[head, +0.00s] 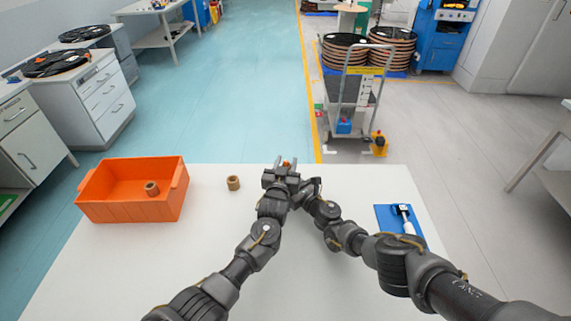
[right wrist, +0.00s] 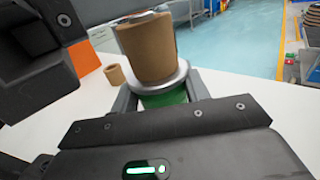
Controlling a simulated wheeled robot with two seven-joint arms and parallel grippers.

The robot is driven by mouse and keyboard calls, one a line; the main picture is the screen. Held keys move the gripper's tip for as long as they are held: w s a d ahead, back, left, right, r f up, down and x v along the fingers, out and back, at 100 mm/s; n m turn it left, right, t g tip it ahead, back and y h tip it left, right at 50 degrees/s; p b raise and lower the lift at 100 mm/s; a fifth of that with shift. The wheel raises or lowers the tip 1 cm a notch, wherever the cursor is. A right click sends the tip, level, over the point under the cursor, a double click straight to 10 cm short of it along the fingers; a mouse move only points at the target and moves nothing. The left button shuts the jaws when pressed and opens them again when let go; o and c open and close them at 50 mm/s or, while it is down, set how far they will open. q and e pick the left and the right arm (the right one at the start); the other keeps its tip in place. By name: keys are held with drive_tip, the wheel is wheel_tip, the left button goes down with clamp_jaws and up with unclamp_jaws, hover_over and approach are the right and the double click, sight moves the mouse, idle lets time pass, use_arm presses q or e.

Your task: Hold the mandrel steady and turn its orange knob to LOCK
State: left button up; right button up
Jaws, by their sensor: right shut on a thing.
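The mandrel shows in the right wrist view as a grey flange (right wrist: 160,86) over a green base (right wrist: 165,99), with a brown cardboard core (right wrist: 148,48) standing upright on it. My right gripper (right wrist: 162,100) is shut on the mandrel's lower part, a finger on each side. In the head view, both grippers meet at the table's far middle and hide most of the mandrel. A small orange part, seemingly the knob (head: 286,164), shows just beyond my left gripper (head: 281,177). The left gripper's finger opening is not clear, and the knob's markings cannot be read.
An orange bin (head: 128,208) with a brown core (head: 152,188) inside stands on the white table's left. Another loose core (head: 233,183) stands between bin and grippers. A blue mat (head: 386,218) with a white-and-dark tool (head: 405,218) lies right, near my right arm. The table's front left is clear.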

use_arm(q)
drive_tip(key=shift+s, duration=0.1)
drive_tip(key=s+a, duration=0.2)
drive_tip(key=s, duration=0.9)
drive_tip(key=shift+s, duration=0.35)
drive_tip(key=shift+a, duration=0.1)
